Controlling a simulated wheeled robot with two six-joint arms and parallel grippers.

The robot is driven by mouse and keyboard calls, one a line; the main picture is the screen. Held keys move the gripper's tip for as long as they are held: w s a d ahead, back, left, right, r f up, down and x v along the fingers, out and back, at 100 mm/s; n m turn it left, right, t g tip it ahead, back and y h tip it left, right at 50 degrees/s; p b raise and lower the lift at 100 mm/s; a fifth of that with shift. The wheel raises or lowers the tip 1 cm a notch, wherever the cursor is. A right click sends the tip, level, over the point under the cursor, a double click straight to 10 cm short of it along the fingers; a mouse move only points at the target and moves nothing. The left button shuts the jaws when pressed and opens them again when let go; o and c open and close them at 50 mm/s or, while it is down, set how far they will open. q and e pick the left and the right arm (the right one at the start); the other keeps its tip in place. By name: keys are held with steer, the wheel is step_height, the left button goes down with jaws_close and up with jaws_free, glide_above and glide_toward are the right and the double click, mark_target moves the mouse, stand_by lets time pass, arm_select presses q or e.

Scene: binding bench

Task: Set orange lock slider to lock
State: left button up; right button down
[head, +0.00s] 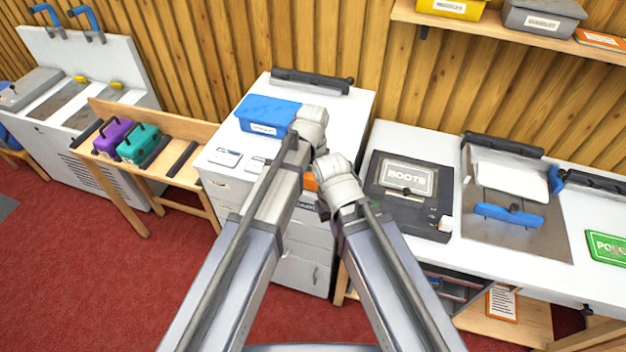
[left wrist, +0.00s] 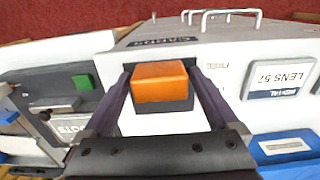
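The orange lock slider (left wrist: 162,82) sits on the white cabinet, between the two dark fingers of my left gripper (left wrist: 162,78) in the left wrist view. The fingers lie close along its left and right sides; whether they press on it is unclear. A small label reading roughly "released" (left wrist: 217,66) is right of the slider; any marking on the other side is hidden by a finger. In the head view a bit of orange (head: 310,182) shows between my arms.
The white cabinet (head: 345,110) carries a blue bin (head: 266,113) and labelled cards. Right of it, a dark press marked "BOOTS" (head: 405,178) stands on a white bench. A wooden stand on the left holds purple (head: 112,137) and teal (head: 138,143) cases.

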arm_select(q)
jaws_close()
stand_by(0.6)
